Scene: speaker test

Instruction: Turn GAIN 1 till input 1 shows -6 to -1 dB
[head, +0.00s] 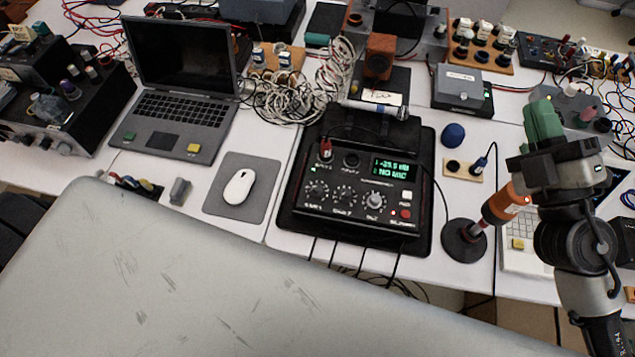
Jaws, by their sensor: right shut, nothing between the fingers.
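The black audio interface (362,195) sits on a dark mat in the middle of the bench. Its GAIN 1 knob (316,189) is the leftmost of the front knobs, with another small knob beside it and a larger pale knob to the right. The green display (394,168) seems to show input 1 near -29.5 dB, with "NO MIC" below; the digits are small. My right gripper (543,121) is at the right, well apart from the interface. My left gripper is out of view.
A silver-topped microphone (375,109) lies behind the interface. A laptop (181,85) and white mouse (239,187) are left. Cables (312,85) crowd the back.

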